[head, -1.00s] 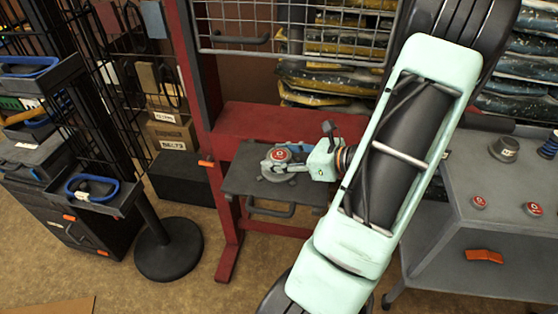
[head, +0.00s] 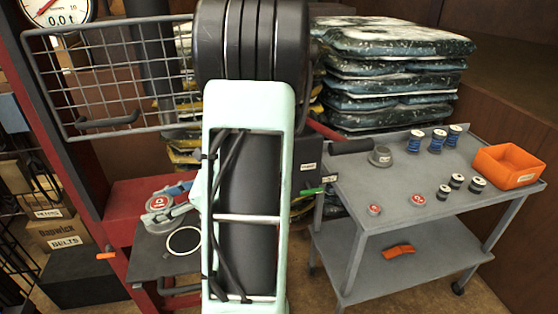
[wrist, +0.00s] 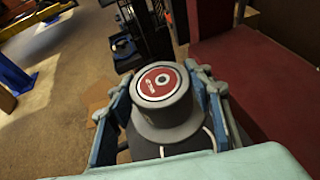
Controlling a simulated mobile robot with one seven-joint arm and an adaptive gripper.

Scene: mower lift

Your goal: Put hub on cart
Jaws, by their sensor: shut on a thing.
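The hub (head: 163,222) is a round grey part with a red and white cap. It is held in my gripper (head: 168,205), over the small dark platform at the red frame, and appears raised off it. In the wrist view the hub (wrist: 165,125) stands upright between the two blue fingers of my gripper (wrist: 163,100), which press on its sides. The cart (head: 345,190) is grey, with two levels, at the right. My arm stands between the hub and the cart in the head view and hides part of the gripper.
The cart top carries a grey knob-like part (head: 380,156), blue spools (head: 437,140), black spools (head: 457,181), two red-capped discs (head: 417,199) and an orange bin (head: 508,166). A white ring (head: 184,241) lies on the platform (head: 150,262).

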